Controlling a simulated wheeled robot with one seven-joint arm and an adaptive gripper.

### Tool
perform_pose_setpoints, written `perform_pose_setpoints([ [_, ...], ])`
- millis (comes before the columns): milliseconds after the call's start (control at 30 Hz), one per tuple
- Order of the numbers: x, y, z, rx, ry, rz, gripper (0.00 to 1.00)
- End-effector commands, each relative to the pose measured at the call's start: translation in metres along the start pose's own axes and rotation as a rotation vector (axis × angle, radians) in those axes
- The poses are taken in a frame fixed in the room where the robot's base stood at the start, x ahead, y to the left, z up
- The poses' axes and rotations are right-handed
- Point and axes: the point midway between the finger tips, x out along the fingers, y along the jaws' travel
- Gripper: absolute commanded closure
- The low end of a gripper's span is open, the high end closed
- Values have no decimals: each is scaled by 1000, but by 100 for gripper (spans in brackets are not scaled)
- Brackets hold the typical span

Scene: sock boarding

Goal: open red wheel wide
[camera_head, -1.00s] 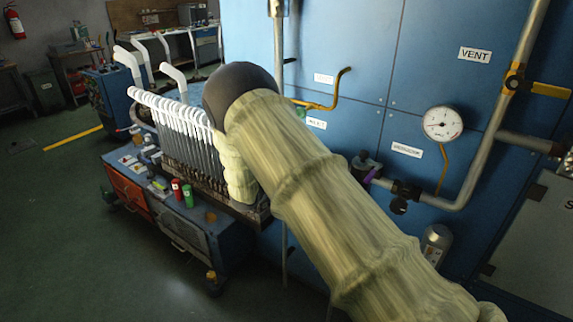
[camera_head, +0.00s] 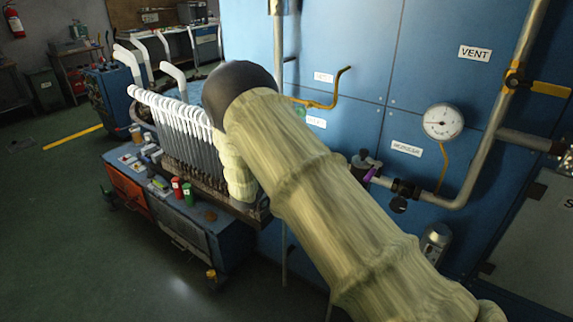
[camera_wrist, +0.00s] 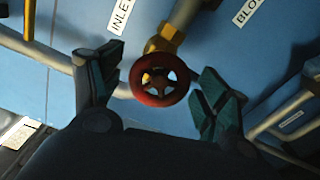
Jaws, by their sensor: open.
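A red wheel (camera_wrist: 160,80) with open spokes shows in the middle of the wrist view, mounted on a brass valve body (camera_wrist: 167,38). My gripper (camera_wrist: 158,88) is open, with one dark green finger pad on each side of the wheel. Clear gaps show between both pads and the rim, so it holds nothing. How far the fingertips stand from the wheel in depth I cannot tell. In the head view my covered arm hides the red wheel and my gripper.
Near the wheel are an INLET label (camera_wrist: 121,15) and grey pipes on the blue panel (camera_head: 340,40). The head view shows a pressure gauge (camera_head: 443,122), a yellow-handled VENT valve (camera_head: 515,78), a rack of white sock forms (camera_head: 175,120) and a blue bench (camera_head: 190,225). Floor at left is open.

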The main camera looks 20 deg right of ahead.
Motion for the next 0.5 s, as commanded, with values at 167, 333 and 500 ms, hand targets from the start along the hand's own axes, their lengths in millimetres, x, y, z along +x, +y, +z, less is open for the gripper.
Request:
perform_pose_setpoints([
  [167, -12, 0, -1, 0, 2, 0, 25],
  [333, -38, 0, 0, -1, 2, 0, 25],
  [500, -70, 0, 0, -1, 2, 0, 25],
])
